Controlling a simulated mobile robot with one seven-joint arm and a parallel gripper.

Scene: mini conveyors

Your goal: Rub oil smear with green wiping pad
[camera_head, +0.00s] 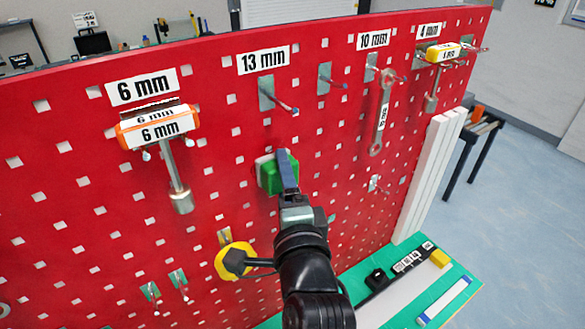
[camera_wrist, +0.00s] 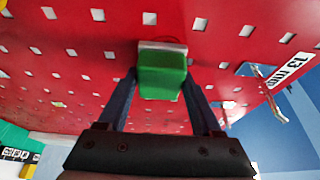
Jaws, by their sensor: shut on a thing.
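The green wiping pad (camera_head: 267,176) has a pale layer on its board side. It is at the red pegboard (camera_head: 335,195), below the 13 mm label, and also shows in the wrist view (camera_wrist: 162,78). My gripper (camera_head: 286,168) is shut on the pad, with one dark finger on each side of it in the wrist view. The pad's pale face is toward the board and appears to be at its surface; I cannot tell whether it touches.
A tool with an orange-and-white 6 mm handle (camera_head: 157,128) hangs left. A 10 mm wrench (camera_head: 381,115) and a yellow-handled 4 mm tool (camera_head: 442,53) hang right. Metal hooks stick out under the 13 mm label (camera_head: 263,59). A yellow round part (camera_head: 228,262) is low on the board, above a green worktop (camera_head: 463,309).

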